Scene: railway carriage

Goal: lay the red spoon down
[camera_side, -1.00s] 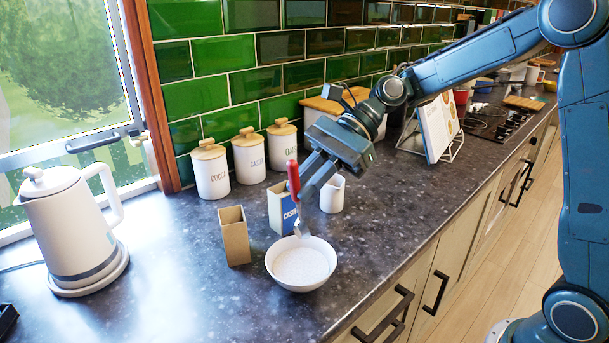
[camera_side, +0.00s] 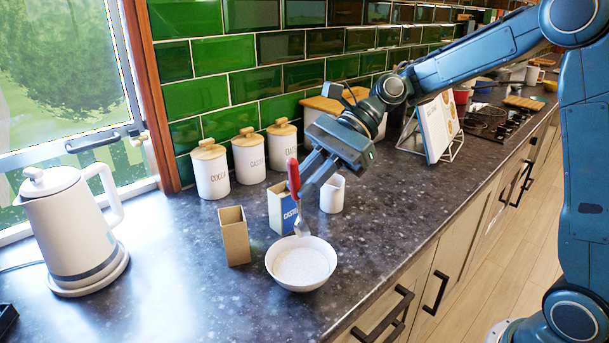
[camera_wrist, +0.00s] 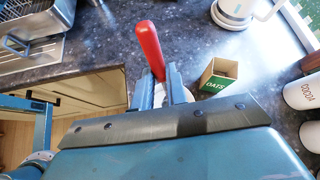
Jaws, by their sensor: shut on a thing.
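The red spoon has a red handle (camera_side: 293,176) and a metal bowl end (camera_side: 301,228) that points down. My gripper (camera_side: 304,186) is shut on the spoon and holds it steeply tilted above the white bowl (camera_side: 272,266). The white bowl stands on the counter with white contents. The spoon's tip is at the bowl's far rim; I cannot tell whether it touches. In the wrist view the red handle (camera_wrist: 150,48) sticks out past my gripper's fingers (camera_wrist: 160,85), which hide the spoon's lower end.
An open brown box (camera_side: 235,238) stands left of the bowl. A blue-and-white box (camera_side: 281,210) and a white jug (camera_side: 332,195) stand behind it. Canisters (camera_side: 210,172) line the wall, and a kettle (camera_side: 68,228) stands at left.

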